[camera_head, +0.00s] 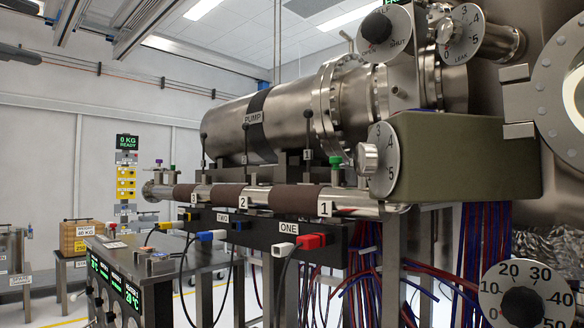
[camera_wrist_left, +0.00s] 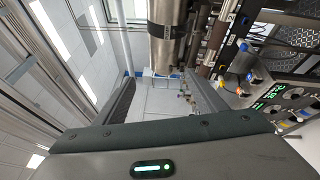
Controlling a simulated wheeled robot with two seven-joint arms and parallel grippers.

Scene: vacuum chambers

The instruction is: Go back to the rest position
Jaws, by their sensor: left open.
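My left gripper (camera_wrist_left: 160,78) shows in the left wrist view with its two dark fingers spread wide apart. Nothing is between the fingers, and it touches nothing that I can see. Beyond it in that view are the pump cylinder and a pale wall. In the head view, dark shapes at the upper left edge may be parts of my left arm; they are too cut off to tell. My right gripper is in neither view.
The steel pump (camera_head: 250,125) spans the middle. Below it run a pipe with brown sleeves (camera_head: 298,198) and a black socket bar with red (camera_head: 312,241), blue and yellow plugs. A green valve box (camera_head: 450,155) stands right. A wooden crate (camera_head: 75,237) sits far left.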

